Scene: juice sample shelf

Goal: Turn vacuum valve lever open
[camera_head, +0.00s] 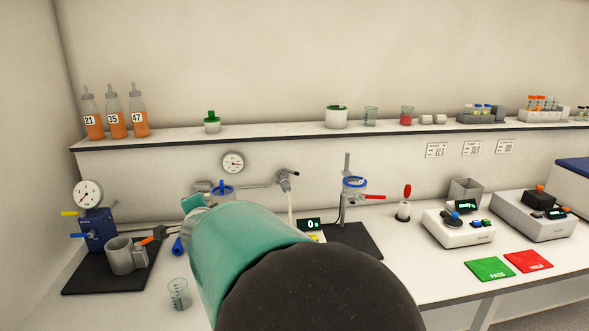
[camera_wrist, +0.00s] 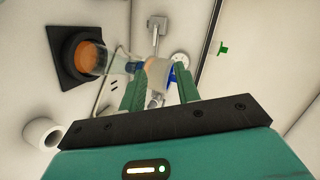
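My gripper (camera_wrist: 165,68) has its two green fingers apart, with nothing clearly gripped. A pale cylindrical part with a blue edge (camera_wrist: 173,75) shows between the fingers; I cannot tell whether they touch it. A clear vessel with orange liquid (camera_wrist: 90,57) stands on a black base to the left. A grey wall fitting with a pipe (camera_head: 203,187) is beside that rim, below the round gauge (camera_head: 233,162). I cannot clearly make out the valve lever.
A stand with a blue ring and red handle (camera_head: 372,197) is further right. A glass beaker (camera_head: 178,294) is close at left.

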